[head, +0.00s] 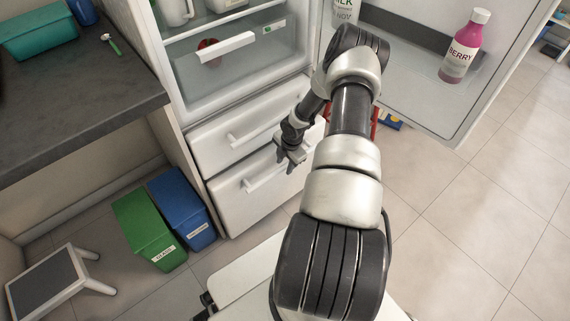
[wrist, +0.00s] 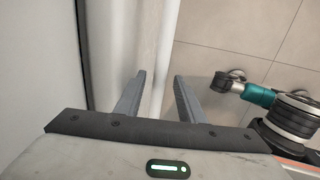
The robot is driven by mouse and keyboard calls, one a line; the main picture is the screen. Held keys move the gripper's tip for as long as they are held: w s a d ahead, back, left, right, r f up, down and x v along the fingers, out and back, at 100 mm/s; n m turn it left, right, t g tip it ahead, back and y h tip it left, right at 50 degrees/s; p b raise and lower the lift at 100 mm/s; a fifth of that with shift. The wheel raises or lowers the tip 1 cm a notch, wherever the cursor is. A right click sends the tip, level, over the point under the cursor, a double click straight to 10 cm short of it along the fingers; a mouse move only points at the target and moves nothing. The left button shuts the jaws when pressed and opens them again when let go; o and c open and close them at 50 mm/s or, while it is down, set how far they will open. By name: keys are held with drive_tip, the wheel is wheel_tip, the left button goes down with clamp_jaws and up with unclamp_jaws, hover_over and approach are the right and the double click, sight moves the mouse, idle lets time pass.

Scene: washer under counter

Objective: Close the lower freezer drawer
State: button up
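The lower freezer drawer (head: 240,205) is a white front at the bottom of the fridge, with a pale bar handle (head: 264,178). It looks nearly in line with the drawer above; I cannot tell whether a small gap is left. My gripper (head: 290,158) points down in front of the drawers, near the right end of the lower handle. In the wrist view my gripper (wrist: 160,76) has its two fingers apart. A pale vertical bar (wrist: 155,50) shows between and beyond them; I cannot tell whether they touch it. My arm hides the drawer's right side.
The upper freezer drawer (head: 238,135) sits above. The fridge door (head: 430,100) stands wide open at right, holding a berry bottle (head: 462,50). Green (head: 148,228) and blue (head: 183,208) bins stand left of the drawers, with a step stool (head: 50,283) nearby.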

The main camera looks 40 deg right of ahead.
drive_tip(key=s+r+p, duration=0.3)
drive_tip(key=r+p, duration=0.1)
drive_tip(key=r, duration=1.2)
drive_tip(key=shift+s+d+r+p, duration=0.15)
drive_tip(key=shift+r+p, duration=0.15)
drive_tip(key=shift+p, duration=0.05)
